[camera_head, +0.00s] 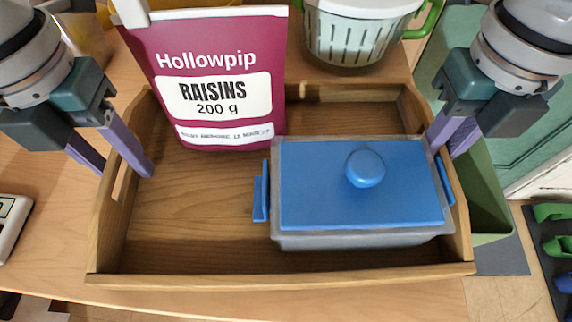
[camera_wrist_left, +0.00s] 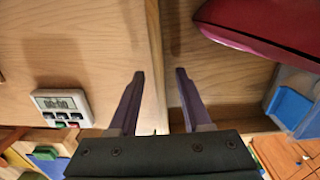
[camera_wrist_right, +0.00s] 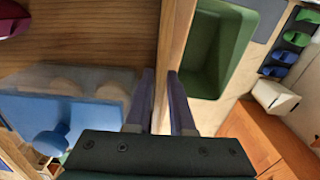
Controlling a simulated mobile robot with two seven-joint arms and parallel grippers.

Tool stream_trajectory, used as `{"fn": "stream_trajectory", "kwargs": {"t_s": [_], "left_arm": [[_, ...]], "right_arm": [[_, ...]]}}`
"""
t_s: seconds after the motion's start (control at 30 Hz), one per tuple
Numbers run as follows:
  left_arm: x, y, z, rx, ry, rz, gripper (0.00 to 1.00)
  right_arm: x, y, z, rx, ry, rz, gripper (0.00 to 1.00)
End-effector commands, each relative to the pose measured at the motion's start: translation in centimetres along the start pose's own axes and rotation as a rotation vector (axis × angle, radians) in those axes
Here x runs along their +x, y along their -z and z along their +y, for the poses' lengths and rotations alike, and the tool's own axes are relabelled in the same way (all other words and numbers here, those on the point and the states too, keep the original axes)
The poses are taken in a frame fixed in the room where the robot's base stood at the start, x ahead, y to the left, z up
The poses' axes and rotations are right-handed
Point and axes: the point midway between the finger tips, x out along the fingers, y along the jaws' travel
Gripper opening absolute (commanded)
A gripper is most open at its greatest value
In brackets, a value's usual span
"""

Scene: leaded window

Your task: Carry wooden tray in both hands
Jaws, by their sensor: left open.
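The wooden tray (camera_head: 285,279) sits level on the wooden table, with slot handles in its end walls. It holds a maroon raisins bag (camera_head: 221,118) standing at the back left and a grey pot with a blue lid (camera_head: 320,195) at the right. My left gripper (camera_head: 125,172) is open, with one finger on each side of the tray's left wall. The left wrist view (camera_wrist_left: 160,72) shows that wall between the fingers with space.
A white and green colander (camera_head: 358,35) stands behind the tray. A green bin (camera_head: 487,195) is just outside the tray's right wall. A white timer (camera_wrist_left: 61,106) lies on the table at left. Bare table (camera_head: 45,165) shows left of the tray.

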Motion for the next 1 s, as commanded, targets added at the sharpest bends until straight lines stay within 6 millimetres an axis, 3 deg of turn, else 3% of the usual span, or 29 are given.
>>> {"fn": "stream_trajectory", "kwargs": {"t_s": [0.23, 0.4, 0.63, 1.0], "left_arm": [[0.02, 0.01, -0.01, 0.001, 0.0, 0.0, 0.47], [0.01, 0.01, 0.0, 0.001, 0.0, 0.0, 0.27], [-0.01, 0.01, 0.01, 0.0, 0.0, 0.0, 0.01], [-0.02, 0.0, 0.04, 0.0, -0.001, 0.0, 0.0]], "right_arm": [[0.01, 0.0, 0.01, 0.0, 0.0, 0.0, 0.19], [-0.01, -0.01, 0.01, 0.0, 0.0, 0.0, 0.0], [-0.03, -0.02, 0.01, 0.0, -0.001, -0.001, 0.0], [-0.06, -0.03, 0.0, 0.0, -0.001, -0.001, 0.0]]}}
